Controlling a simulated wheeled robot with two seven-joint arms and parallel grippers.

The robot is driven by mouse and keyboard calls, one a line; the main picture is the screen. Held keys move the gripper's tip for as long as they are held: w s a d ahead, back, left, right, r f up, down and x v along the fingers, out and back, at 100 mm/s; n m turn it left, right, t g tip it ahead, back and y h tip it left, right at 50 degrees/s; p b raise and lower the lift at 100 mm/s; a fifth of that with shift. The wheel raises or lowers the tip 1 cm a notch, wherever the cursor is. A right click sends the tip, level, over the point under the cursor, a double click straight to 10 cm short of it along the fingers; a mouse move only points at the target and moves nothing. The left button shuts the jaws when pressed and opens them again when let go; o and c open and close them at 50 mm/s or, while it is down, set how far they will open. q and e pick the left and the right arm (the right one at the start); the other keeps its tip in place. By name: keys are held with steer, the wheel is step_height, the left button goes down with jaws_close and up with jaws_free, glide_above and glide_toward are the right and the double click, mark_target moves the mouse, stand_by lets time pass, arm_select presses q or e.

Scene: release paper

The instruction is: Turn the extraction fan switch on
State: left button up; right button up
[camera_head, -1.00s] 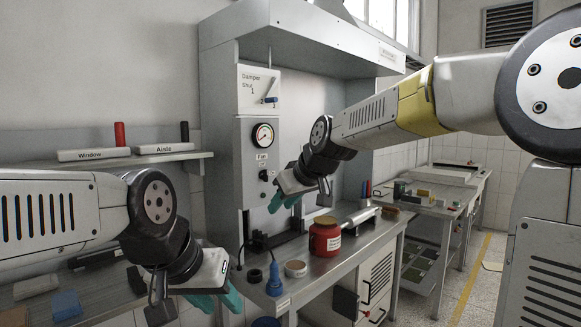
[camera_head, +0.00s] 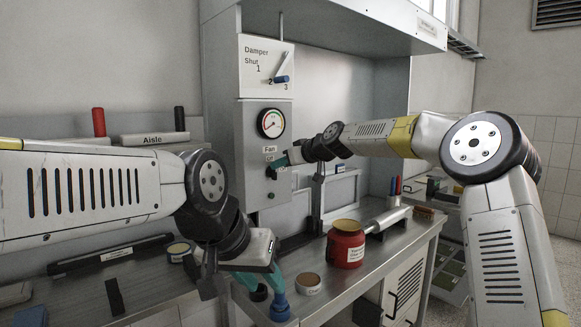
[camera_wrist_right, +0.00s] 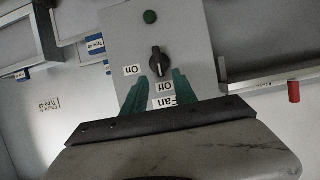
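The fan switch is a black rotary knob (camera_wrist_right: 158,62) on a grey panel, seen upside down in the right wrist view. An "Off" label lies on the fan-label side of the knob, and an "On" label (camera_wrist_right: 132,70) sits to its side. The knob's grip lies in line with "Off". My right gripper (camera_wrist_right: 158,80) is open. Its teal fingertips are on either side of the knob's near end; contact cannot be told. In the head view this gripper (camera_head: 280,163) is at the panel, partly hiding the switch. My left gripper (camera_head: 260,285) is open and empty, low over the bench front.
A gauge (camera_head: 271,123) and a damper lever (camera_head: 281,79) are above the switch; a green button (camera_wrist_right: 150,17) is below it. A red jar (camera_head: 346,246), a round tin (camera_head: 308,284) and a blue-based bottle (camera_head: 279,305) stand on the bench.

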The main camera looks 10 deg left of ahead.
mark_target(273, 172)
steer(key=shift+x, duration=1.6)
steer(key=shift+s, duration=0.1)
jaws_close()
steer(key=f+m+g+y, duration=0.1)
steer(key=m+y, duration=0.1)
steer(key=m, duration=0.2)
steer(key=w+d+m+g+y, duration=0.1)
steer(key=m+y, duration=0.1)
steer(key=m, duration=0.3)
steer(key=w+f+m+g+y, duration=0.1)
steer(key=m+y, duration=0.1)
steer(key=m, duration=0.2)
steer(key=shift+d+f+g+y, duration=0.2)
steer(key=shift+f+g+y, duration=0.1)
steer(key=shift+f+g, duration=0.1)
steer(key=shift+m, duration=0.3)
